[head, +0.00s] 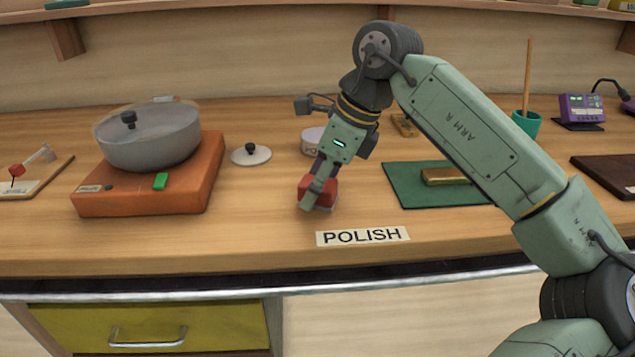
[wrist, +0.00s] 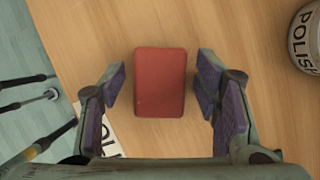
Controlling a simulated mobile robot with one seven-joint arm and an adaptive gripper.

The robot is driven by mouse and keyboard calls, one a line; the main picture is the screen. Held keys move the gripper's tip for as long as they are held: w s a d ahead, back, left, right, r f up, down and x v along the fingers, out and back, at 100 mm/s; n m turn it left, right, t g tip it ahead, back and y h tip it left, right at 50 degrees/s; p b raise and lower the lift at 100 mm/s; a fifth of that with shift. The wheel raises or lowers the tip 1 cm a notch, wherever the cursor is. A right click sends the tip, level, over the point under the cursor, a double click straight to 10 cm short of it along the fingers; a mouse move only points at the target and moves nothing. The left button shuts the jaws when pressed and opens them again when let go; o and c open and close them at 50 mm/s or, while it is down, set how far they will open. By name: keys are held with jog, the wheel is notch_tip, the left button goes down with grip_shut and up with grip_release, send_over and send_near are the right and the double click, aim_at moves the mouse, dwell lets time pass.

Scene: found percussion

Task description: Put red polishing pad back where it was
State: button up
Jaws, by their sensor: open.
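The red polishing pad (head: 327,192) lies on the wooden counter behind the "POLISH" label (head: 362,237). In the wrist view the pad (wrist: 160,82) is a flat red block with rounded corners. My gripper (head: 312,198) is low over the counter at the pad and hides part of it in the head view. In the wrist view my gripper (wrist: 163,85) is open, one finger on each side of the pad, with a visible gap on both sides. A corner of the label (wrist: 100,128) shows beside the left finger.
A polish tin (head: 313,140) stands behind my gripper; it also shows in the wrist view (wrist: 306,40). A green mat (head: 410,184) with a brass bar (head: 446,176) lies to the right. A pot (head: 150,137) on an orange hotplate (head: 195,185) and a lid (head: 251,155) are to the left.

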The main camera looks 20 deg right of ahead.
jog(key=v, duration=1.2)
jog(key=shift+r, duration=0.15)
